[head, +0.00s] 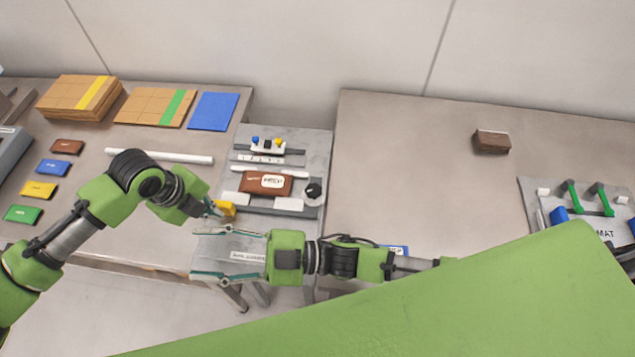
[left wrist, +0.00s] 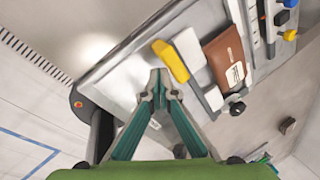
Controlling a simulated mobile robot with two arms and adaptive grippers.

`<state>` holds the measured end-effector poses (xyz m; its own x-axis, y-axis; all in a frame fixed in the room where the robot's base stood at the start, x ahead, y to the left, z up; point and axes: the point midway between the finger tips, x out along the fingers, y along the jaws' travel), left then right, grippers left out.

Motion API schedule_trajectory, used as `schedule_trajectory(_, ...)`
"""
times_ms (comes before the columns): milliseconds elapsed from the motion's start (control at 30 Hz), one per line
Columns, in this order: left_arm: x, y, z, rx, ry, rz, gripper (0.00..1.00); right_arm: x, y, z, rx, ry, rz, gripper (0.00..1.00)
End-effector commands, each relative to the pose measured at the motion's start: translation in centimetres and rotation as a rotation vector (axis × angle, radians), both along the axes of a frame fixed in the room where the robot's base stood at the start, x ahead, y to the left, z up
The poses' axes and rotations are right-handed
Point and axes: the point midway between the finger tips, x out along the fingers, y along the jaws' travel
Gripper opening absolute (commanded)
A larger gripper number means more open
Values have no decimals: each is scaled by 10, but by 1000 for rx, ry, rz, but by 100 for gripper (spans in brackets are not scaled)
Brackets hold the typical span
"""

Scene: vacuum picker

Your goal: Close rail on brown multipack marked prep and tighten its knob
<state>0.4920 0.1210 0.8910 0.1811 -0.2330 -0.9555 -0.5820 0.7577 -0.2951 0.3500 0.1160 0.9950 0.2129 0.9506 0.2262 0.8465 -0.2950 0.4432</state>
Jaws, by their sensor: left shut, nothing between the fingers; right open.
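The brown multipack (head: 264,182) lies on the grey fixture plate (head: 318,150), its white label too small to read surely. It also shows in the left wrist view (left wrist: 225,58). A white rail (head: 270,172) runs along its far side; white blocks (head: 288,204) sit along its near side. A black knob (head: 313,190) stands at its right end. My left gripper (head: 211,209) is shut and empty, close beside a yellow piece (head: 228,208) at the fixture's left edge; contact is unclear. My right gripper (head: 196,253) is open and empty over the fixture's near end.
Behind the pack are small blue, black and yellow knobs (head: 267,143). On the left table are a white rod (head: 160,156), coloured packs (head: 38,189) and cardboard stacks (head: 80,95). A brown block (head: 491,142) lies on the mostly clear right table, near a mat with green handles (head: 573,195).

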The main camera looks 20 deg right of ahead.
Motion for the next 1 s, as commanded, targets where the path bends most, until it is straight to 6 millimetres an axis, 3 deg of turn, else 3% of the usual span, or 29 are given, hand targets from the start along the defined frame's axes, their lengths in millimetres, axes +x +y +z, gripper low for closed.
schedule_trajectory(167, 1, -2, 1, -4, -3, -1, 0, 96, -65, 28, 106, 50, -246, 45)
schedule_trajectory(300, 0, -1, 1, -4, -2, -1, 0, 181, -143, 33, 176, 164, -490, 45)
schedule_trajectory(400, 0, -1, 1, -4, -2, -1, 0, 229, -208, 36, 239, 245, -653, 45)
schedule_trajectory(533, 1, -1, 1, -4, -2, -1, 0, 274, -300, 35, 337, 354, -846, 45)
schedule_trajectory(600, 0, -2, 1, -4, -2, -1, 0, 295, -335, 32, 346, 420, -924, 45)
schedule_trajectory(800, 1, -2, 1, -4, -3, -1, 0, 317, -314, 15, 124, 527, -918, 45)
schedule_trajectory(1000, 1, -1, 1, -4, -3, -1, 0, 320, -291, -1, -114, 610, -866, 45)
